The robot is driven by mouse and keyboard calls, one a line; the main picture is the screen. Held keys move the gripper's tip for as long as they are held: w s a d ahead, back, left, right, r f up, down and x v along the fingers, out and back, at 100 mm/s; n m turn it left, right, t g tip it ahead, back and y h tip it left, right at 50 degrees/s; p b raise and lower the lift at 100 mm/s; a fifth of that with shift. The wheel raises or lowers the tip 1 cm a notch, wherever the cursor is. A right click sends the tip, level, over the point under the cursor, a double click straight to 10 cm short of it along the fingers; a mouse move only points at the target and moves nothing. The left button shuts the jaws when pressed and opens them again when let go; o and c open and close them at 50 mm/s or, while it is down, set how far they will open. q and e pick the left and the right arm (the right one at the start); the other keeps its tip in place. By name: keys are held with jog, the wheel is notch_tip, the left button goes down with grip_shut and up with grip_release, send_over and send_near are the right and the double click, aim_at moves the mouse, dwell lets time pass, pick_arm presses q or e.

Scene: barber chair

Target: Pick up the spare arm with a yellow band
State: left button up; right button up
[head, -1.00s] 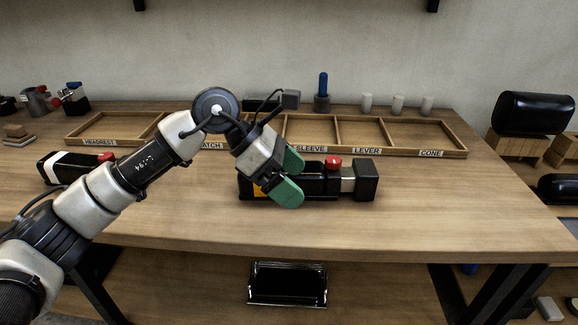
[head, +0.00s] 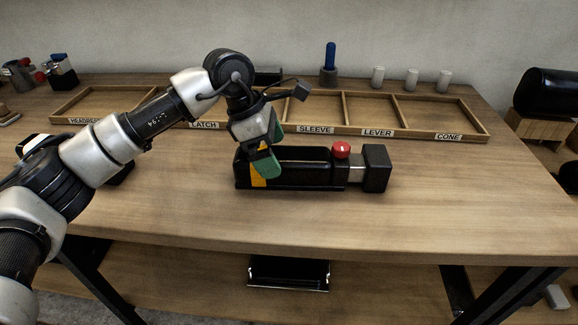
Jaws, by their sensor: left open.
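The spare arm with a yellow band (head: 300,170) is a long black block lying on the wooden workbench. Its yellow band (head: 258,176) is near its left end, and it has a red knob (head: 341,149) and a black end block at the right. My left gripper (head: 270,150) is open with green fingers. It is at the banded left part, one finger in front of the spare arm and the other behind its top edge. I cannot tell whether the fingers touch it. My right gripper is not in view.
A wooden tray (head: 368,131) with labelled compartments stands behind the spare arm. Another black part with a white band (head: 34,143) lies at left, partly behind my arm. A blue-handled tool (head: 330,62) and white cylinders (head: 411,78) stand at the back. The bench front is clear.

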pick_arm(q)
jog(key=x, duration=0.3)
jog(key=shift+w+d+f, duration=0.15)
jog(key=shift+d+f, duration=0.05)
jog(key=shift+f, duration=0.1)
jog(key=shift+r, duration=0.1)
jog(key=c, duration=1.3)
